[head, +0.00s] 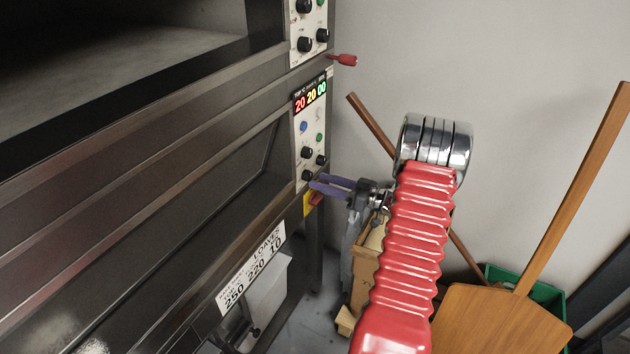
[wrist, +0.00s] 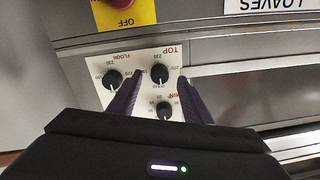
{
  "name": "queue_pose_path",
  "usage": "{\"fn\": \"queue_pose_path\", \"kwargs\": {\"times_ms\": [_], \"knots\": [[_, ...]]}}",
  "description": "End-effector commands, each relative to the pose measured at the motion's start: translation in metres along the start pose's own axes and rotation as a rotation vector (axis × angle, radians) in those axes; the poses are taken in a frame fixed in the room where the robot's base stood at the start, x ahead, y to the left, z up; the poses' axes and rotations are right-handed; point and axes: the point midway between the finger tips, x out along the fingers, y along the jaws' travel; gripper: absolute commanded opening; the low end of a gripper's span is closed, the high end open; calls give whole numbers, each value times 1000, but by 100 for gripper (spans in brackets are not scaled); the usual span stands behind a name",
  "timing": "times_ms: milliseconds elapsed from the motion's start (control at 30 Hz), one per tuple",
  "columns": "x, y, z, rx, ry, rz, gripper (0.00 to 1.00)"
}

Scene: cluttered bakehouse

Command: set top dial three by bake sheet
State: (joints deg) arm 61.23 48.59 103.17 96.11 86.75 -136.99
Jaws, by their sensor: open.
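The oven's control panel (head: 309,130) carries a lit display (head: 311,93) reading about 20 20 00, with several dark dials below. My gripper (head: 318,183) is open, its purple fingers pointing at the lowest dial (head: 307,175). In the wrist view the panel is upside down, and the top dial (wrist: 159,74) shows between the fingertips of my gripper (wrist: 160,84). Contact with it cannot be told. The floor dial (wrist: 112,79) is left of the fingers; the minutes dial (wrist: 165,111) is nearer my palm. The bake sheet (head: 251,266) reads LOAVES, 250 220 10.
A red and yellow OFF switch (head: 313,200) sits just below the panel. An upper panel (head: 309,25) and a red handle (head: 343,59) are above. A wooden peel (head: 500,318), a wooden stand (head: 366,267) and a green crate (head: 548,296) crowd the right side by the wall.

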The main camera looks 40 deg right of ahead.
Motion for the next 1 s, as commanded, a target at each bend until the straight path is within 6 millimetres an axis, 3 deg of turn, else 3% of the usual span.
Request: {"fn": "queue_pose_path", "kwargs": {"times_ms": [200, 567, 1000], "knots": [[25, 0, 0, 0, 0, -1, 45], [30, 0, 0, 0, 0, 1, 45], [29, 0, 0, 0, 0, 0, 15]]}}
